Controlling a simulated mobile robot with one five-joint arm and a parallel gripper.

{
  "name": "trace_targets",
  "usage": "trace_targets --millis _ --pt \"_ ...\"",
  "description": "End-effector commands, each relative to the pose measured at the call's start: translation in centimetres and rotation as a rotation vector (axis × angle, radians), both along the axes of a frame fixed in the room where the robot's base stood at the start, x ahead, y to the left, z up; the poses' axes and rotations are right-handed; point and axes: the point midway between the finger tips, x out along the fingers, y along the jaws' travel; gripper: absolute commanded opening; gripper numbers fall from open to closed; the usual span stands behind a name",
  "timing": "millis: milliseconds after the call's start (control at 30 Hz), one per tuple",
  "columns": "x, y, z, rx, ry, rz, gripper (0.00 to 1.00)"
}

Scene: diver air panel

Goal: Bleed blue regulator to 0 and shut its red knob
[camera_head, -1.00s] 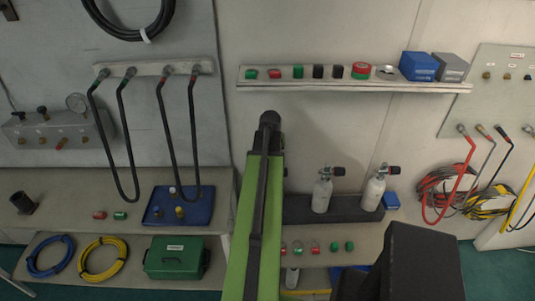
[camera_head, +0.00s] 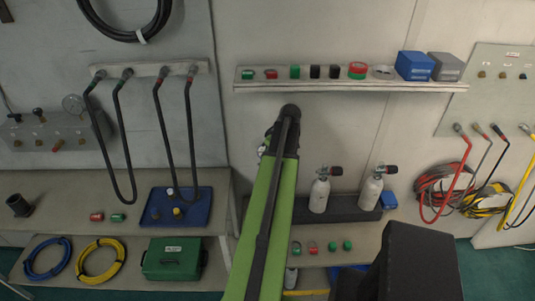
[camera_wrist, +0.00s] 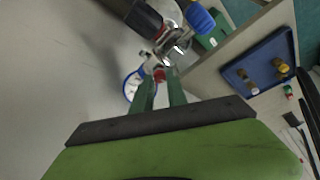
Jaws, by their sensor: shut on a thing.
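In the wrist view the regulator's blue knob (camera_wrist: 199,18) is at the upper middle, on a chrome body (camera_wrist: 174,42) beside a dark cylinder (camera_wrist: 142,17). A small red knob (camera_wrist: 159,75) is below the chrome body, between my fingertips. My gripper (camera_wrist: 162,79) is shut on this red knob. A round gauge with a blue rim (camera_wrist: 130,88) is just left of the fingers, turned so that its needle cannot be read. In the head view my arm covers the gripper and most of the regulator; only a small metallic part (camera_head: 263,149) shows left of the arm.
A shelf (camera_head: 350,88) with small coloured parts and blue and grey boxes runs above. A blue tray (camera_head: 180,219) with small fittings lies on the left bench, also seen in the wrist view (camera_wrist: 234,76).

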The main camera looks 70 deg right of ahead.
Motion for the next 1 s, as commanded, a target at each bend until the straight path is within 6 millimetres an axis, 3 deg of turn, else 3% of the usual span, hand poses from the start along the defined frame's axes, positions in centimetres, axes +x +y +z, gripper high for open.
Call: trace_targets --millis 400,900,933,1000 --pt "-0.02 -0.21 -0.03 0.0 0.001 0.165 0.0" --pt "0.01 -0.13 -0.03 0.0 0.002 0.183 0.0" --pt "0.01 -0.13 -0.03 0.0 0.002 0.183 0.2" --pt "0.03 -0.13 -0.04 0.0 0.002 0.183 0.29"
